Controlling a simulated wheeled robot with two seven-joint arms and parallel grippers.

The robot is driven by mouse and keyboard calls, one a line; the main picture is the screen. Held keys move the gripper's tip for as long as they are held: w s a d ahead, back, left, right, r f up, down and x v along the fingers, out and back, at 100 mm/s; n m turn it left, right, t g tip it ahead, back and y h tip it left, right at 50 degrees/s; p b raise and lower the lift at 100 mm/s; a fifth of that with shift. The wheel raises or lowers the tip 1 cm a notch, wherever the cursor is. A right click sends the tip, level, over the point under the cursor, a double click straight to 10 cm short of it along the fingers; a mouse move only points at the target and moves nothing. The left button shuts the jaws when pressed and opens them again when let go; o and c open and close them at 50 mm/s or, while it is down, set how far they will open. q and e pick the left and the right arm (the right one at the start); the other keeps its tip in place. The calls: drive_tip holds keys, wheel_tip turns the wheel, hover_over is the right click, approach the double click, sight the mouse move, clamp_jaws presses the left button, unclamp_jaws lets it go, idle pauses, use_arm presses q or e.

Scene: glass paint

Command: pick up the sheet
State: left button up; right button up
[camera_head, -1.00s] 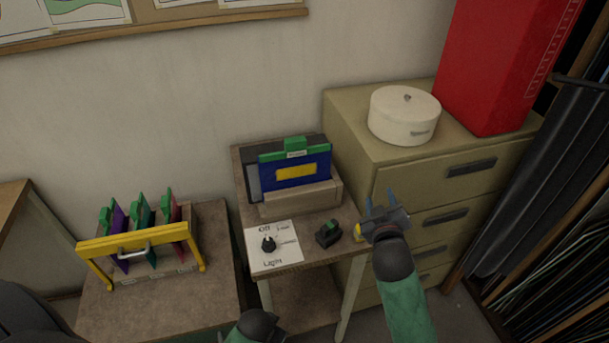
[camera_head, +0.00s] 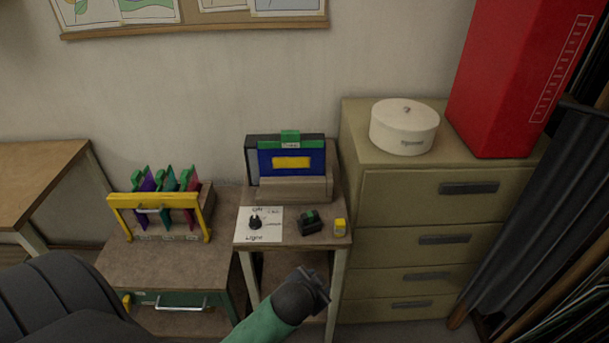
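A blue glass sheet (camera_head: 311,157) with a yellow rectangle and a green top clip stands upright in a holder (camera_head: 290,190) on the small table. Purple, teal and red sheets (camera_head: 170,182) with green clips stand in a yellow-framed rack (camera_head: 152,200) on the lower table at left; I cannot tell which sheet is meant. My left gripper (camera_head: 320,285) is in front of and below the small table's front edge, apart from every sheet. Its fingers are small and dark, and their opening is unclear. My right gripper is out of view.
The small table also bears a light dial panel (camera_head: 266,230), a dark block with a green top (camera_head: 309,222) and a yellow block (camera_head: 340,227). A drawer cabinet (camera_head: 400,200) at right carries a white round box (camera_head: 404,128) and a red box (camera_head: 510,85).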

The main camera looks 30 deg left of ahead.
use_arm(q)
drive_tip(key=w+d+r+m+t+h, duration=0.25)
drive_tip(key=w+r+m+t, duration=0.5)
drive_tip(key=w+r, duration=0.7)
drive_tip(key=w+d+r+m+t+h, duration=0.35)
drive_tip(key=r+m+h, duration=0.2)
drive_tip(key=r, duration=0.45)
wheel_tip(320, 180, up, 8)
drive_tip(key=m+g+y, duration=0.3)
drive_tip(key=m+g, duration=1.5)
drive_tip(key=m, duration=1.2)
hover_over(289, 132)
drive_tip(key=s+a, duration=0.1)
drive_tip(key=a, duration=0.2)
drive_tip(key=shift+r, duration=0.15)
drive_tip(key=shift+p+x, duration=0.6)
drive_tip(key=shift+x, duration=0.6)
drive_tip(key=p+x, duration=0.1)
drive_tip(key=x, duration=0.1)
drive_tip(key=p+x, duration=0.2)
drive_tip(key=shift+d, duration=0.35)
drive_tip(key=shift+d+f, duration=0.15)
drive_tip(key=shift+f, duration=0.3)
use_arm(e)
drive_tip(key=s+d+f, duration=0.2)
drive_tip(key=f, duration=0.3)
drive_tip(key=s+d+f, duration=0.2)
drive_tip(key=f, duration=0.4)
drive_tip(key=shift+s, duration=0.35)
